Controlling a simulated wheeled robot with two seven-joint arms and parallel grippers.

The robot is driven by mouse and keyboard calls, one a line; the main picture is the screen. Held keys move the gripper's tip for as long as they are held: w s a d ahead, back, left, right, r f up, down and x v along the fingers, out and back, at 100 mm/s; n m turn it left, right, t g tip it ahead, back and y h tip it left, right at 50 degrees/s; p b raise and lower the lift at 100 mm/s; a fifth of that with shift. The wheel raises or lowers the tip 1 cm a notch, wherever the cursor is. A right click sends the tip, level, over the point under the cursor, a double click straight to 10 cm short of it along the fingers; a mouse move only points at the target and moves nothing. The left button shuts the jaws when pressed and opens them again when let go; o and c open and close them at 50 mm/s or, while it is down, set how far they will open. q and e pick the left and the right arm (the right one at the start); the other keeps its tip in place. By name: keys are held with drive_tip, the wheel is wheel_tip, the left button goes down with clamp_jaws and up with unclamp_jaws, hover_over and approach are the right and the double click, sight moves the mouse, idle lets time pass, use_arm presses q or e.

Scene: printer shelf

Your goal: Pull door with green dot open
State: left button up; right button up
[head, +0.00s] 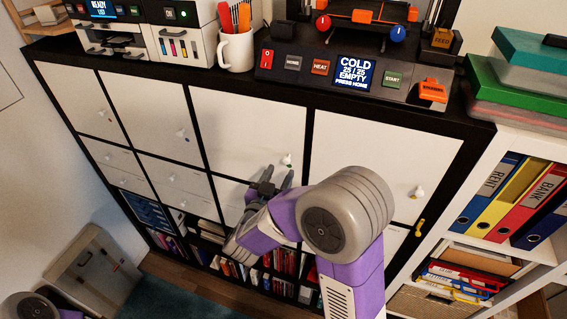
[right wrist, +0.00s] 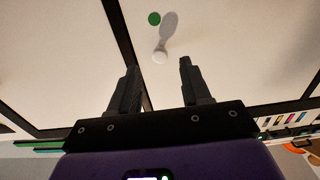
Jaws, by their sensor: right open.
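The white door with the green dot (head: 240,118) is in the middle of the black shelf and looks shut. Its small pale knob (head: 287,160) is near the lower right corner. In the right wrist view the green dot (right wrist: 154,19) sits close to the knob (right wrist: 160,57). My right gripper (head: 279,173) is open just below the knob in the head view. In the wrist view the knob appears between the fingertips, slightly beyond them; I cannot tell whether they touch. My left gripper is not in view.
Other white doors with knobs flank it, such as the large one at right (head: 380,155). Printers, a white mug (head: 236,50) and a control panel (head: 357,75) stand on the shelf top. A white binder shelf (head: 483,245) is at right.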

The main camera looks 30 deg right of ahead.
sight(286, 162)
drive_tip(key=shift+x, duration=2)
clamp_jaws()
